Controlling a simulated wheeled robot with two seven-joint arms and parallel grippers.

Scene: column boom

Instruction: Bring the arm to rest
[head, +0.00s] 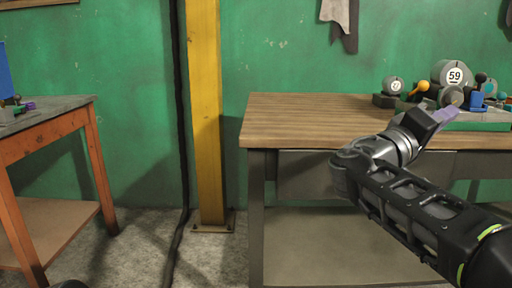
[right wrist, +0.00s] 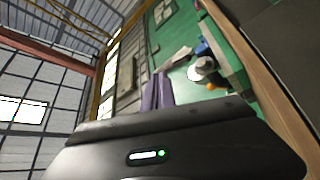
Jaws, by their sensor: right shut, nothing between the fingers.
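My right arm comes in from the lower right of the head view and reaches up in front of the wooden workbench (head: 310,112). My right gripper (head: 443,116) has purple fingers and is at the bench's right part, in front of a green tray. Its fingers are together with nothing between them. In the right wrist view the purple fingers (right wrist: 158,93) lie side by side, pointing up in the picture. My left gripper is not in view.
The green tray (head: 470,125) is there. A yellow column (head: 206,110) and an orange-framed table (head: 45,140) stand left. Bare floor lies between.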

